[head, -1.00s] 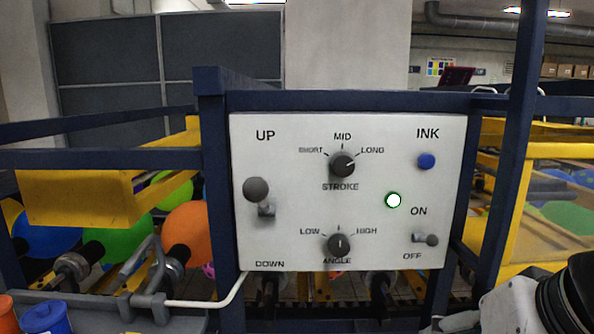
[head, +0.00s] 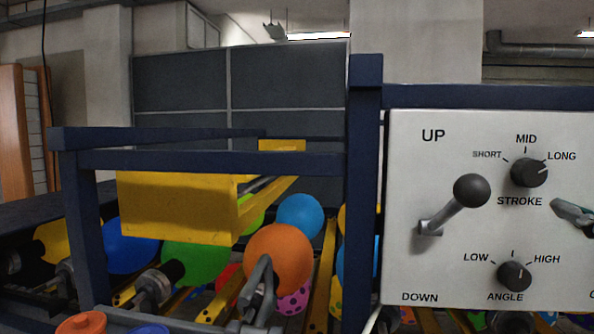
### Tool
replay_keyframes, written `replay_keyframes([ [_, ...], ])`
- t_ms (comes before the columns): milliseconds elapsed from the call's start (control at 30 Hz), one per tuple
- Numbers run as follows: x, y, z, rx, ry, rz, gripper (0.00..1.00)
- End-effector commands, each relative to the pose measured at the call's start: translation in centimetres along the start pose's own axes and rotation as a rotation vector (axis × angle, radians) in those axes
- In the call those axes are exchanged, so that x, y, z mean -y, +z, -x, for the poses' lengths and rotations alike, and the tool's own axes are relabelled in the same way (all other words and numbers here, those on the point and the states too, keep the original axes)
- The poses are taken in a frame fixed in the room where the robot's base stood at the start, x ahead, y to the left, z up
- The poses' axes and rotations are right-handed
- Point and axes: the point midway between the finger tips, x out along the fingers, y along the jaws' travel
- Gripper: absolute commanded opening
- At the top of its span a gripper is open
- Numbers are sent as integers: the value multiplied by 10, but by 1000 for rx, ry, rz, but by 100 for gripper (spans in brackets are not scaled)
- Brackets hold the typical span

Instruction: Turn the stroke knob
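The stroke knob (head: 529,173) is a round black dial on the white control panel (head: 410,265), on the right of the head view. Its pale mark points up and right, toward LONG. SHORT, MID and LONG are printed around it and STROKE below it. The grey metal tip of my gripper (head: 572,214) enters at the right edge, below and to the right of the knob and apart from it in the picture. Most of the gripper is outside the frame. Whether its fingers are open or shut does not show.
A lever with a dark ball (head: 472,190) sticks out left of the knob. The angle knob (head: 514,276) is below it. A dark blue frame post (head: 364,200) borders the panel. Balloons, such as an orange one (head: 278,260), and a yellow housing (head: 178,207) lie left.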

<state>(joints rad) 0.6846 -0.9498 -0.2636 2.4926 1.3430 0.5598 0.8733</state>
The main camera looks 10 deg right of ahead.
Motion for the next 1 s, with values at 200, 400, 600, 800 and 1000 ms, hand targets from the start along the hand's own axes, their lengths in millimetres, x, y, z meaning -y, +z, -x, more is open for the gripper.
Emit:
replay_keyframes([
  [200, -3, -3, -45, -2, 5, 1, 54],
  [400, -2, -2, -79, -2, 4, 3, 54],
  [600, -2, -1, -101, -2, 3, 4, 54],
  [800, -1, 0, -109, 0, 2, 5, 54],
  [1000, -1, 0, -109, 0, 2, 5, 54],
])
